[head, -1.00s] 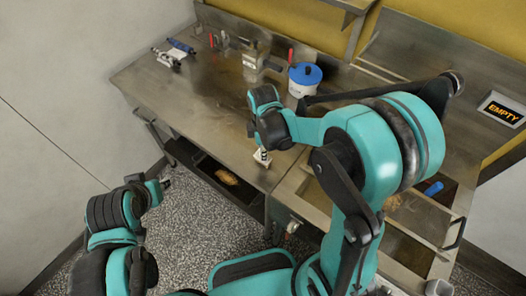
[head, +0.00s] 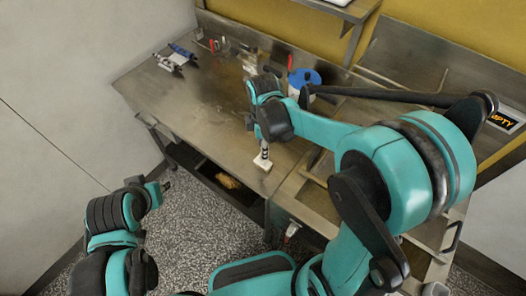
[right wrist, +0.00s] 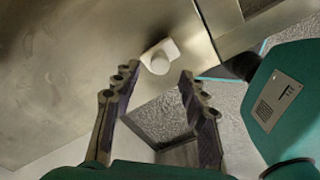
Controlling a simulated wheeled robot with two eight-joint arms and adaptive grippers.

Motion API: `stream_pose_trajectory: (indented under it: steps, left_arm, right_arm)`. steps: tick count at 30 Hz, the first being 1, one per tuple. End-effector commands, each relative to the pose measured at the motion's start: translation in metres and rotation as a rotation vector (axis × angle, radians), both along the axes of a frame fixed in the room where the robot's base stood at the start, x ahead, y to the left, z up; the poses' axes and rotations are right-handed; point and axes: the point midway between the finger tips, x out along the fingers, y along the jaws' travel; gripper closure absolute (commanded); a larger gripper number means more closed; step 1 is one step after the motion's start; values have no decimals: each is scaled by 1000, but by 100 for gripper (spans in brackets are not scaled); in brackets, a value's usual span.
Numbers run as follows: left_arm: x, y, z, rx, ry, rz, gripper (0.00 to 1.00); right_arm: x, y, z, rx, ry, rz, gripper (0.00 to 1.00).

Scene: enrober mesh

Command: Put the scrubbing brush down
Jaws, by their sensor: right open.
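A white piece with a flat base and a round upright part, which looks like the scrubbing brush (head: 262,163), stands on the steel counter (head: 205,105) near its front edge. It also shows in the right wrist view (right wrist: 160,57), beyond the fingertips and between their lines. My right gripper (right wrist: 155,80) is open, with nothing visible between its fingers. In the head view its fingers are mostly hidden or merge with the dark parts above the brush. My left gripper (head: 166,186) is off the counter at the lower left, and its finger opening is too small to judge.
A white tub with a blue lid (head: 304,76) stands behind the right gripper. Blue-handled tools (head: 180,52) and red-handled clamps (head: 214,45) lie toward the back. The counter's left middle is clear. A dark bin with brownish contents (head: 228,182) sits below the front edge.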

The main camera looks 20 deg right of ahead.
Motion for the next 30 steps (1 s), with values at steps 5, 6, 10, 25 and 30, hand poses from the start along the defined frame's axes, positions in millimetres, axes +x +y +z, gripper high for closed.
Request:
stream_pose_trajectory:
  steps: [5, 6, 10, 25, 30]
  left_arm:
    - [0, 0, 13, 0, 0, 0, 70]
    - [0, 0, 14, 0, 0, 0, 70]
    - [0, 0, 17, 0, 0, 0, 70]
    - [0, 0, 17, 0, 0, 0, 70]
    - [0, 0, 17, 0, 0, 0, 70]
  right_arm:
    - [0, 0, 38, 0, 0, 0, 57]
    - [0, 0, 44, 0, 0, 0, 57]
    - [0, 0, 56, 0, 0, -1, 57]
    - [-73, -34, 103, 199, -363, -910, 57]
    - [-94, -43, 104, 351, -467, -1231, 57]
